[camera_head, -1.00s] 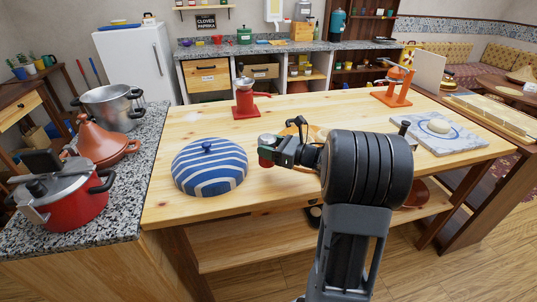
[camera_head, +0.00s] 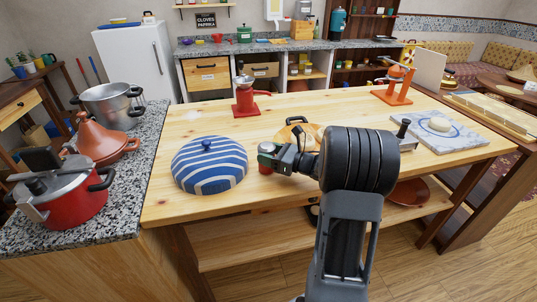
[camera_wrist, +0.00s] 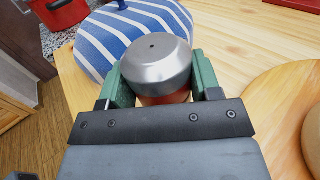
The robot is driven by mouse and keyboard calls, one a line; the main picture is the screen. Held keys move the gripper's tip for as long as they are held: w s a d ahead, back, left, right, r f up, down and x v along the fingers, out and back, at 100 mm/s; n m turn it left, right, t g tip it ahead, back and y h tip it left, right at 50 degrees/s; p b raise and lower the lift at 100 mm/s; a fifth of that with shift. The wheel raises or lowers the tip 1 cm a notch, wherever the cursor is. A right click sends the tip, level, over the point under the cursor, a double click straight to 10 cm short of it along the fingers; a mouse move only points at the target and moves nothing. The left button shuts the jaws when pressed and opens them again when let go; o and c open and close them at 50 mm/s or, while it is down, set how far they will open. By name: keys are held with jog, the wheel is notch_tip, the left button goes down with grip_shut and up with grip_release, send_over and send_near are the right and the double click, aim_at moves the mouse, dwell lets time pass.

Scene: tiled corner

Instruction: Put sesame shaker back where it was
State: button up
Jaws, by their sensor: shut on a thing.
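The sesame shaker (camera_wrist: 152,68) has a silver domed lid and a reddish body. In the wrist view it sits between the two green fingers of my gripper (camera_wrist: 160,82), which is shut on it. In the head view the shaker (camera_head: 265,166) is a small red thing at the tip of my gripper (camera_head: 269,155), just right of the blue-and-white striped dome. It is low over the wooden table (camera_head: 330,112); I cannot tell whether its base touches the top. Its lower part is mostly hidden.
The striped dome (camera_head: 208,165) stands close on the left of the shaker. A round wooden board (camera_head: 283,132) with a handled object lies behind my gripper. A red grinder (camera_head: 245,97) stands further back. A marble slab (camera_head: 460,139) lies at the right. Bare table lies at front left.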

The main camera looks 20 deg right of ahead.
jog(key=shift+f, duration=0.15)
jog(key=o, duration=1)
jog(key=shift+r, duration=0.2)
jog(key=shift+r+p, duration=0.25)
jog(key=shift+p, duration=0.35)
jog(key=b+v, duration=0.2)
jog(key=v, duration=1)
jog(key=shift+f+b, duration=0.2)
jog(key=shift+b, duration=0.15)
